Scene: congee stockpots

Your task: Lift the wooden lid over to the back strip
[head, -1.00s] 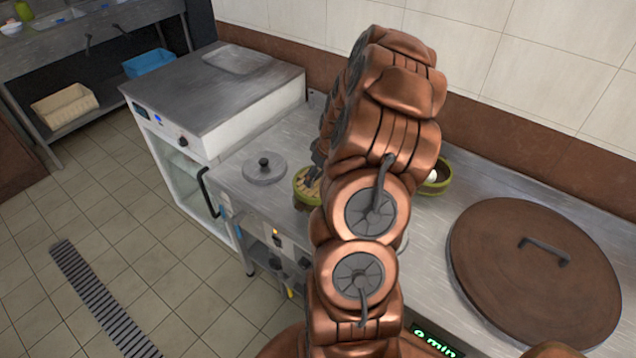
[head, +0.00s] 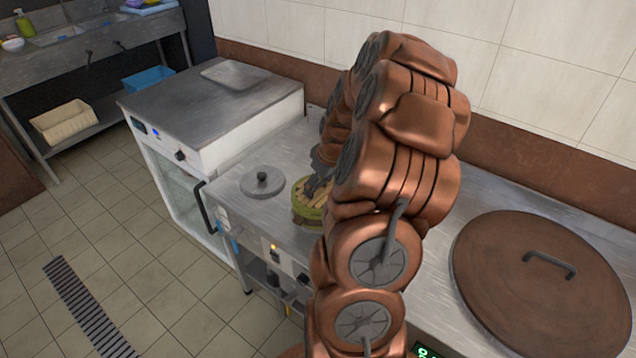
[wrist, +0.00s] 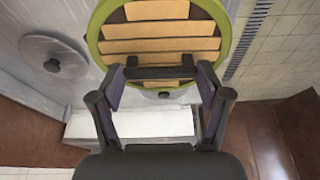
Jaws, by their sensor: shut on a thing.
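The wooden lid (head: 311,211) is round, with pale slats and a green rim. It is at the middle of the head view, over the steel counter, partly hidden by my arm. In the wrist view the lid (wrist: 160,47) fills the top middle, with a dark bar handle across its near part. My gripper (wrist: 160,73) is shut on that handle, one finger at each end. In the head view my gripper (head: 319,183) is small and dark at the lid. I cannot tell how far the lid is above the counter.
A grey lid with a black knob (head: 262,182) lies left of the wooden lid. A white oven with a steel top (head: 212,95) stands beyond it. A large brown lid with a bar handle (head: 540,280) is at the right. The tiled wall (head: 290,25) runs behind the counter.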

